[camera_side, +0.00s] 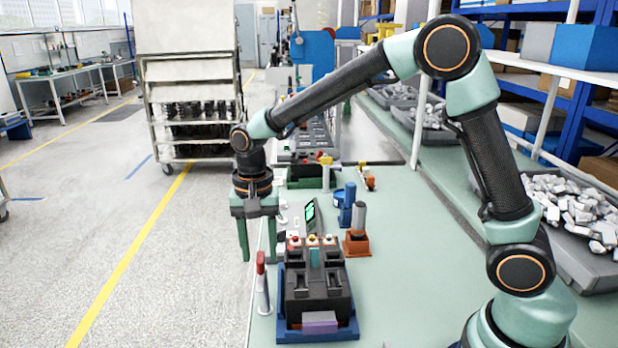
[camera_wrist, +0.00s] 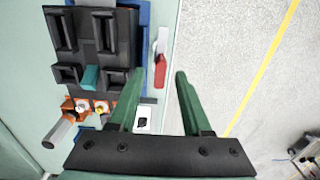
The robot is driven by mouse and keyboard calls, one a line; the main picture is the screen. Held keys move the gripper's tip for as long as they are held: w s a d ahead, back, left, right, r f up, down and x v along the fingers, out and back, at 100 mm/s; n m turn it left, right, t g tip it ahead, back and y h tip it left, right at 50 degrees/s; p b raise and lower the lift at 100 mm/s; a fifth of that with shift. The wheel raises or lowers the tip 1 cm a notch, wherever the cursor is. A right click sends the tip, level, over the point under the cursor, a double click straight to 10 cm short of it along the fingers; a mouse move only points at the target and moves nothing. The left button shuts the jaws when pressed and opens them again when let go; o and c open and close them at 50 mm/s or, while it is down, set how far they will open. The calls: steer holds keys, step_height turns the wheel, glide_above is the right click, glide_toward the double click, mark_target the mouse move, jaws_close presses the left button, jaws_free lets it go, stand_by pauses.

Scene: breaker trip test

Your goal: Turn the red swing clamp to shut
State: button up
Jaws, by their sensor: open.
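The red swing clamp (camera_side: 261,263) stands on a pale post at the left edge of the green bench, beside the breaker fixture. In the wrist view its red end (camera_wrist: 160,73) shows in the gap between my fingertips, at the fixture's right side. My gripper (camera_side: 259,256) points down with its two green fingers apart and empty; it also shows in the wrist view (camera_wrist: 159,76). I cannot tell whether a finger touches the clamp. The dark breaker block (camera_side: 316,285) sits in a blue tray (camera_side: 318,336), with a purple block (camera_side: 320,321) at its near end.
Orange and white buttons (camera_side: 313,241) line the block's far end. A small green screen (camera_side: 310,215), a blue part (camera_side: 347,200) and an orange-based grey post (camera_side: 357,235) stand beyond it. Bins of pale parts (camera_side: 578,205) are at the right. Left of the bench is open floor.

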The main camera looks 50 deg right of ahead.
steer(key=shift+f, duration=0.95)
jaws_close()
